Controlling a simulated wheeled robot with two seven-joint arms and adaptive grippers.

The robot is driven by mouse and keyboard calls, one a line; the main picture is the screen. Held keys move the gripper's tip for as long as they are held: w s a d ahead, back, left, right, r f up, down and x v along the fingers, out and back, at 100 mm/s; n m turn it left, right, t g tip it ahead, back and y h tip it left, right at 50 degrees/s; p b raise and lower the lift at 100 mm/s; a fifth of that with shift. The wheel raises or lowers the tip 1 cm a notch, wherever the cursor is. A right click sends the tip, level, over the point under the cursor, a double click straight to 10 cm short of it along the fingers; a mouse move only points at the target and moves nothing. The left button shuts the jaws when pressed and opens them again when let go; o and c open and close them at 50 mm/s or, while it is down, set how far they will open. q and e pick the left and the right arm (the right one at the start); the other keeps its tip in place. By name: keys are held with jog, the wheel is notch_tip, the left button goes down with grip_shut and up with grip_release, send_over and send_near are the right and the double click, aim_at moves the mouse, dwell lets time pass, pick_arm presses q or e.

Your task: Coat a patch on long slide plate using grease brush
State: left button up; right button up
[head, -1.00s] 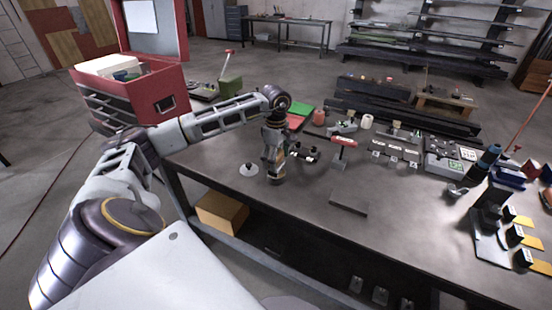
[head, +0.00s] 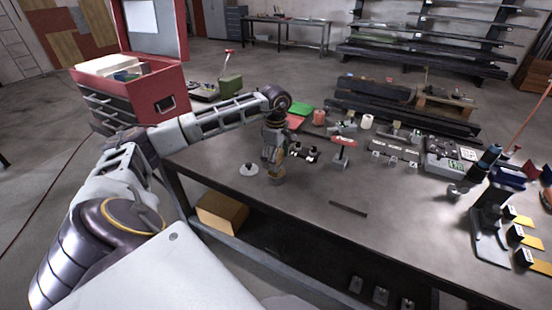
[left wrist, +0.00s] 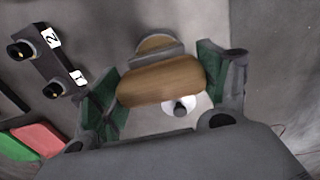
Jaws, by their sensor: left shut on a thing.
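My left gripper (head: 273,160) hangs over the left part of the bench, pointing down. It is shut on a brown wooden piece, which I take for the grease brush (head: 277,179). In the left wrist view the wood (left wrist: 160,80) lies between the green finger pads; its bristles are not clear. A pale round disc with a dark knob (head: 249,170) sits left of the gripper on the bench. A thin dark bar (head: 348,209) lies near the front edge, right of the gripper; I cannot tell whether it is the long slide plate.
Behind the gripper are a numbered black block (head: 303,154) and a red-topped stand (head: 344,142). A dark upright fixture (head: 490,220) and yellow-tagged holders stand at the right. The bench (head: 400,235) is mostly clear in the middle.

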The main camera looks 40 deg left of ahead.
dwell(0.5)
pick_arm(q)
jog(key=shift+r+p, duration=0.9)
jog(key=shift+r, duration=0.55)
jog(key=shift+r+p, duration=0.6)
jog(key=shift+r, duration=0.4)
jog(key=shift+r+p, duration=0.65)
jog(key=shift+r, duration=0.4)
jog(key=shift+f, duration=0.1)
